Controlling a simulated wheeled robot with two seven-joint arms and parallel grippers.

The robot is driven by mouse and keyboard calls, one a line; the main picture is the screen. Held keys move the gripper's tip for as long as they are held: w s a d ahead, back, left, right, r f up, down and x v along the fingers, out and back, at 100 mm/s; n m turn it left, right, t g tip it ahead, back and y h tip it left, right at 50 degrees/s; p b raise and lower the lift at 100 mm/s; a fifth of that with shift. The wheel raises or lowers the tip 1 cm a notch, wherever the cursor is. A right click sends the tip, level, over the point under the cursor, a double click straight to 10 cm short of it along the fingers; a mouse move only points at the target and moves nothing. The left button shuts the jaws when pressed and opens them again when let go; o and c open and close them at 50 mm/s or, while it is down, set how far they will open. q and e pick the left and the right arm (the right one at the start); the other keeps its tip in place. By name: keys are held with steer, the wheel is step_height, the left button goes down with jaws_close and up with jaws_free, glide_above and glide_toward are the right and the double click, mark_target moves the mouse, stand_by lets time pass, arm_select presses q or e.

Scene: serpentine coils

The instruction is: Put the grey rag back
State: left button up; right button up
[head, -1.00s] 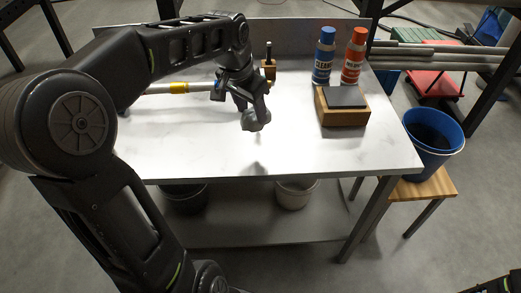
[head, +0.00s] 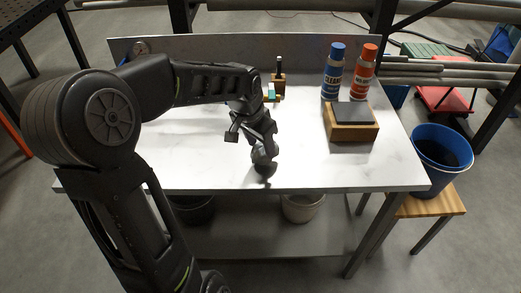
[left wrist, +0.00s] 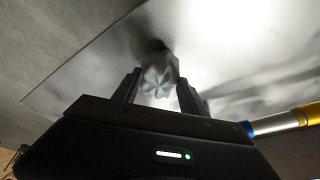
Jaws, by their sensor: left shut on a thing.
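The grey rag (head: 264,158) is a small crumpled bundle. My left gripper (head: 262,148) is shut on it, pointing down, low over the front middle of the white tabletop (head: 335,168). A dark shadow lies right under the rag; I cannot tell whether it touches the table. In the left wrist view the rag (left wrist: 158,74) sits pinched between the two dark fingers (left wrist: 160,88). My right gripper is not in view.
A blue bottle (head: 333,72) and an orange bottle (head: 363,73) stand at the back right, behind a wooden block with a grey top (head: 350,122). A blue bucket (head: 440,150) stands on a stool to the right. The table's front right is clear.

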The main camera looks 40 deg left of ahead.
arm_select(q)
steer(key=shift+f, duration=1.3)
steer(key=shift+f, duration=0.1)
steer(key=o, duration=1.4)
steer(key=shift+o, duration=0.2)
steer(key=v, duration=1.2)
